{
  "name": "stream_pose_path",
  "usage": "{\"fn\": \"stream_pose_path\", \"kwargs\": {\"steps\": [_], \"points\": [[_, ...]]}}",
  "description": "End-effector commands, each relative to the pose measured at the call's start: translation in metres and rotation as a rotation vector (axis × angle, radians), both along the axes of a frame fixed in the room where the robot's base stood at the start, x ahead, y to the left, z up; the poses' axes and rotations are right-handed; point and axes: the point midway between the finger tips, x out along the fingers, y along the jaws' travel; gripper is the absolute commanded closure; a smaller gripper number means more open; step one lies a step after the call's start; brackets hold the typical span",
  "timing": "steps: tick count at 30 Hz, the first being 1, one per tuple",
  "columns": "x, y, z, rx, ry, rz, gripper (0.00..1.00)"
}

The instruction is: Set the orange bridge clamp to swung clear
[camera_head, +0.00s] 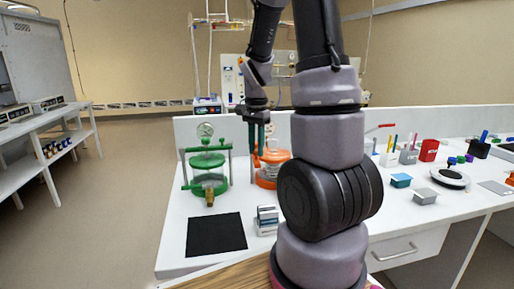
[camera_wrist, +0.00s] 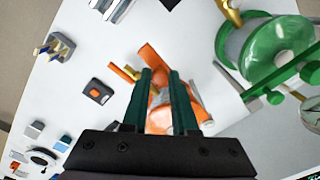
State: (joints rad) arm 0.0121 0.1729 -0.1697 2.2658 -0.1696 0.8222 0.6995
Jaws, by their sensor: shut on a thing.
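The orange clamp vessel (camera_head: 271,170) stands on the white bench, partly hidden behind my arm in the head view. In the wrist view its orange bridge clamp (camera_wrist: 152,56) shows as a bar at my fingertips. My gripper (camera_head: 258,150) reaches down from above with its dark green fingers at the top of this vessel. In the wrist view my gripper (camera_wrist: 160,76) is shut on the orange bridge clamp, with orange parts showing between and beyond the fingers. The fingers hide much of the clamp, so its exact swing angle cannot be told.
A green clamp vessel (camera_head: 208,172) with a gauge stands close to the left of the orange one. A black mat (camera_head: 216,234) and a small grey block (camera_head: 267,217) lie in front. Blue (camera_head: 401,180) and grey boxes and a red holder (camera_head: 428,151) stand to the right.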

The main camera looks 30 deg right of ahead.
Motion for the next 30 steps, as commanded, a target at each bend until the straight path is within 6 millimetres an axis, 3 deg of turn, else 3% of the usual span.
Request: {"fn": "stream_pose_path", "kwargs": {"steps": [2,3,5,6,17,20,30], "points": [[0.001,-0.001,0.001,-0.001,-0.004,0.000,1.00],[0.001,-0.001,0.001,-0.001,-0.004,0.001,0.70],[0.001,-0.001,0.001,-0.001,-0.004,0.001,0.47],[0.001,-0.001,0.001,-0.001,-0.004,0.001,0.43],[0.001,0.000,0.005,-0.001,-0.004,0.001,0.43],[0.001,0.000,0.017,-0.001,-0.005,0.002,0.43],[0.001,-0.001,0.084,-0.001,-0.006,0.002,0.43]]}}
